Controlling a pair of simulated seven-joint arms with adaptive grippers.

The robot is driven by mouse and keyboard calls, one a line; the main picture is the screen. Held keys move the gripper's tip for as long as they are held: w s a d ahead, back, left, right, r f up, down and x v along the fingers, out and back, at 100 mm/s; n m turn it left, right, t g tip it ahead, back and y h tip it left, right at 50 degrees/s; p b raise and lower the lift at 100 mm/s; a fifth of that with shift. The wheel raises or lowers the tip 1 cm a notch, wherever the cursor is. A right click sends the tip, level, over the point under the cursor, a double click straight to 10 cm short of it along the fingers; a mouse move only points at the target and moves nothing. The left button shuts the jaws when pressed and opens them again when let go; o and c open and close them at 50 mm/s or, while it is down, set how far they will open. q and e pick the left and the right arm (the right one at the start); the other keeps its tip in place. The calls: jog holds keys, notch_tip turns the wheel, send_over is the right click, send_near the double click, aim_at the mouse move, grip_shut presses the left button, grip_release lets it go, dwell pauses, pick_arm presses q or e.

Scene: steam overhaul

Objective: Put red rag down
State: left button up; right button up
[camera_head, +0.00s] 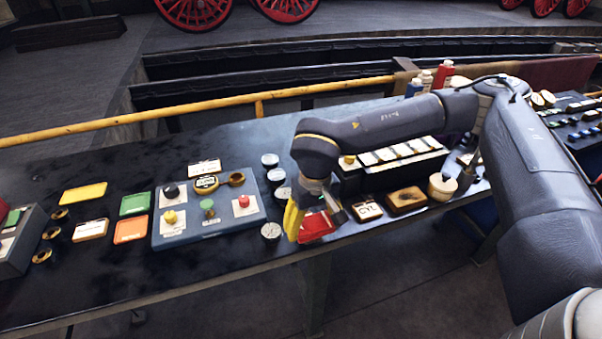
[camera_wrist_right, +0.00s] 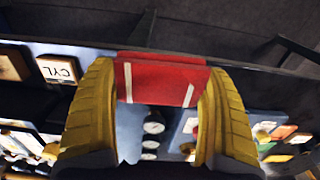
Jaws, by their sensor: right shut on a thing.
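The red rag (camera_head: 316,227) is a flat red piece at the front of the dark bench, right of the blue control panel. In the right wrist view the red rag (camera_wrist_right: 162,78) spans between the yellow fingers and has pale stripes. My right gripper (camera_head: 308,222) is shut on it, pointing down near the bench's front edge. It also shows in the right wrist view (camera_wrist_right: 160,90). I cannot tell whether the rag touches the bench top. My left gripper is not in view.
The blue panel (camera_head: 183,231) with coloured buttons stands to the left, with several round gauges (camera_head: 271,231) beside the gripper. A CYL plate (camera_head: 367,210), a wooden block (camera_head: 406,200) and a pale pot (camera_head: 442,187) stand to the right. A yellow rail (camera_head: 200,116) runs behind the bench.

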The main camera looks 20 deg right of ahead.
jog(key=w+d+r+m, duration=0.4)
jog(key=d+r+m, duration=0.15)
jog(key=m, duration=0.35)
jog(key=w+d+r+m, duration=0.4)
jog(key=d+m, duration=0.3)
jog(key=m, duration=0.2)
jog(key=f, duration=2)
jog(key=shift+s+a+f, duration=0.15)
jog(key=shift+s+a, duration=0.05)
jog(key=shift+a, duration=0.05)
jog(key=shift+f, duration=0.2)
jog(key=o, duration=1)
jog(key=shift+o, duration=0.2)
jog(key=shift+r, duration=0.1)
notch_tip(320, 180, up, 12)
